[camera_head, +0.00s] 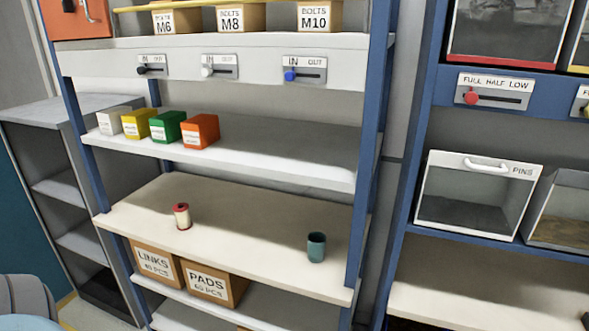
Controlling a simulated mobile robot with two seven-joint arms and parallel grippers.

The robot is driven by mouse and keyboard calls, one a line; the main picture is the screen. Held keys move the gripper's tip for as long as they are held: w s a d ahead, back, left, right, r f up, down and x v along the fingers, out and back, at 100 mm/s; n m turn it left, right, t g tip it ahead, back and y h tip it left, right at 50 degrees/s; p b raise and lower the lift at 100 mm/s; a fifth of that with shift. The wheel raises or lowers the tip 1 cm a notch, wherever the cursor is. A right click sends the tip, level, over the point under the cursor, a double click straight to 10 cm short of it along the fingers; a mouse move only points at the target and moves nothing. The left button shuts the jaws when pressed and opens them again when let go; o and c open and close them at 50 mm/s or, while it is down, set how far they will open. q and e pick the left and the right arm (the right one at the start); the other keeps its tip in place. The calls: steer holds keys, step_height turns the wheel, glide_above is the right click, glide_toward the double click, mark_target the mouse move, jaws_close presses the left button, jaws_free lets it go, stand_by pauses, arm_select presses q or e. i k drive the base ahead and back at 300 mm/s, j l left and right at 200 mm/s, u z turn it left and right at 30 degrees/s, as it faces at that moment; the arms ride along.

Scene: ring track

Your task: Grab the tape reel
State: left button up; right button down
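A small upright cylinder (182,216), cream in the middle with a red top and bottom rim, stands on the left part of the cream shelf (250,225). It looks like a spool and may be the tape reel, but I cannot tell for certain. No other reel-like thing shows. Neither of my grippers can be seen in the head view.
A teal cup (316,247) stands right of the spool, with clear shelf between them. Small coloured boxes (168,127) sit on the shelf above. Cartons LINKS (154,263) and PADS (209,284) are below. A blue post (367,165) bounds the shelf on the right.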

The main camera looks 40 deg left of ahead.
mark_target(182, 210)
steer(key=u, duration=2.05)
steer(key=i+j+z, duration=0.1)
steer(key=i+j, duration=0.15)
steer(key=i+j+z, duration=0.1)
steer(key=i+j, duration=0.15)
steer(key=j, duration=0.15)
steer(key=i+j+z, duration=0.1)
steer(key=j, duration=0.25)
steer(key=i+j+z, duration=0.1)
steer(key=i+j, duration=0.25)
steer(key=i+j+z, duration=0.1)
steer(key=j, duration=0.35)
steer(key=i+j+z, duration=0.1)
steer(key=i+j, duration=0.15)
steer(key=j, duration=0.15)
